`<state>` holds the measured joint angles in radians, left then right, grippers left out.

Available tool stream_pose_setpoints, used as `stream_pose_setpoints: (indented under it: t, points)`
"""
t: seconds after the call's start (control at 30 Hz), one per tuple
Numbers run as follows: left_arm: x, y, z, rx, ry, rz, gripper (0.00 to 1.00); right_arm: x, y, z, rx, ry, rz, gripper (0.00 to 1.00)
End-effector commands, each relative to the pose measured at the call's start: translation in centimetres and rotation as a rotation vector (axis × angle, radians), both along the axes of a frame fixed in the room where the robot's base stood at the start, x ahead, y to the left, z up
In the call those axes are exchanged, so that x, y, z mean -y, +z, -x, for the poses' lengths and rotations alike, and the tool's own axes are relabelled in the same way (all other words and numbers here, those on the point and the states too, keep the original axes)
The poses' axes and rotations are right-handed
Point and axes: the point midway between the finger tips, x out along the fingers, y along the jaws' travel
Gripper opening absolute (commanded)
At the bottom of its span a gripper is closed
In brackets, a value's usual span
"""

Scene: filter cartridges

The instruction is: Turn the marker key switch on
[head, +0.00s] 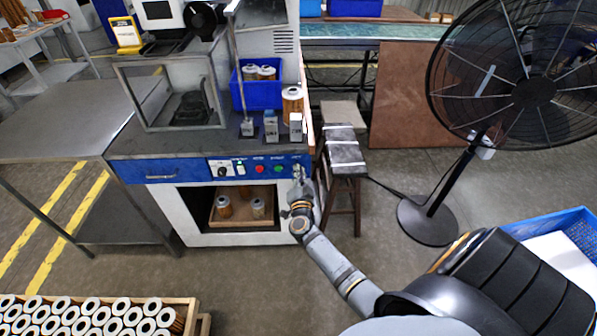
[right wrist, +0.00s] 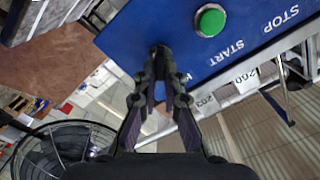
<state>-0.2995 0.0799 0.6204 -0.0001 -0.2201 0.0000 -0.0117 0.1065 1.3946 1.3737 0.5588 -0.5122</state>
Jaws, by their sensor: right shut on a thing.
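The marker's blue control panel (head: 190,170) runs along the front of the machine bench in the head view. My right gripper (head: 297,172) reaches its right end, beside the green START button (head: 278,169). In the right wrist view my right gripper (right wrist: 161,60) is shut, its fingertips together on the small dark key switch (right wrist: 160,49) on the blue panel face. The fingers cover most of the key and part of its label, so its angle cannot be told. The green START button also shows there (right wrist: 210,20). My left gripper is not in view.
Below the panel is an open shelf with a wooden box (head: 243,222) of cartridges. A stool (head: 342,160) stands just right of the bench. A large black fan (head: 535,90) stands farther right. A crate of white-ended cartridges (head: 85,318) is at the front left.

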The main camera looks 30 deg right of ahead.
Motion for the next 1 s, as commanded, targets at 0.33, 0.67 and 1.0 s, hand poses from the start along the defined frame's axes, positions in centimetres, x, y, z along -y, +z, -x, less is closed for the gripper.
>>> stream_pose_setpoints:
  t: [0.33, 0.67, 1.0]
  points:
    - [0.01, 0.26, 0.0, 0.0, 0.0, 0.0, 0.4, 0.24, -0.08, 0.03, 0.173, -0.001, -0.276, 0.0]
    - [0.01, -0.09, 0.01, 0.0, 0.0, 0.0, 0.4, 0.35, -0.4, 0.1, 0.326, 0.0, -0.524, 0.0]
    - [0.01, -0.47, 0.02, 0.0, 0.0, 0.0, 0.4, 0.39, -0.58, 0.11, 0.428, 0.0, -0.692, 0.0]
